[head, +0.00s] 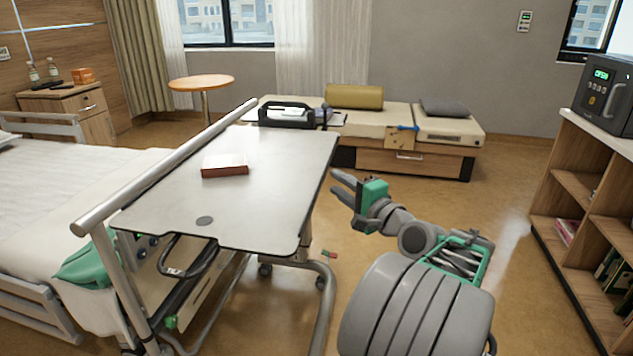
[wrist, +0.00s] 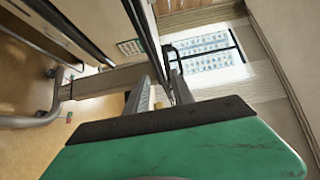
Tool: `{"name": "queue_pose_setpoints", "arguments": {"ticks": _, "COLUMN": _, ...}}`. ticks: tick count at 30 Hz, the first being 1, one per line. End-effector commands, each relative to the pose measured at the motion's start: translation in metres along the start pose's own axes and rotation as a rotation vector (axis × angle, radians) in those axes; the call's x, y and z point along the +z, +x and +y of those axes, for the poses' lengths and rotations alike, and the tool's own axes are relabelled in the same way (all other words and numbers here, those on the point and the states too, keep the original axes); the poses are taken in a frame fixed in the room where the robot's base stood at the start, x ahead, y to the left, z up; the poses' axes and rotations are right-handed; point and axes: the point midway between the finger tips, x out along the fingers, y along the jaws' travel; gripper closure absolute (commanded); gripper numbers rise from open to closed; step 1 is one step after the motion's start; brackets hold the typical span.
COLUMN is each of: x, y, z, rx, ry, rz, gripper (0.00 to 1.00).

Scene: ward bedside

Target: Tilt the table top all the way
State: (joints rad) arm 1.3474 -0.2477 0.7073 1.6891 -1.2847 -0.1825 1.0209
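The overbed table has a pale grey top (head: 275,160) with a dark edge, standing beside the bed. It looks close to level; I cannot tell its exact angle. A red-brown book (head: 225,170) lies on it. A dark loop handle (head: 187,262) hangs under its near edge. My gripper (head: 338,184) is just right of the top's right edge, with its two fingers apart and pointing left towards the table. I see nothing between them. In the wrist view my gripper (wrist: 160,92) is in front of the table's frame, and contact is unclear.
The bed (head: 70,190) is at the left, with a rail along the table's left side. A bench (head: 400,135) with cushions stands behind. A shelf (head: 590,190) with a dark appliance (head: 603,95) is at the right. A small red and green object (head: 329,254) lies on the floor.

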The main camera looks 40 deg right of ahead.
Motion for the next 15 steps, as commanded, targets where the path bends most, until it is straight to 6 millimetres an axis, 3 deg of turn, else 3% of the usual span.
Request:
{"name": "queue_pose_setpoints", "arguments": {"ticks": 9, "x": -0.003, "y": 0.055, "z": 0.001, "rx": 0.000, "ry": -0.003, "rz": 0.004, "gripper": 0.71}}
{"name": "queue_pose_setpoints", "arguments": {"ticks": 15, "x": -0.003, "y": 0.072, "z": -0.001, "rx": 0.000, "ry": -0.002, "rz": 0.006, "gripper": 0.71}}
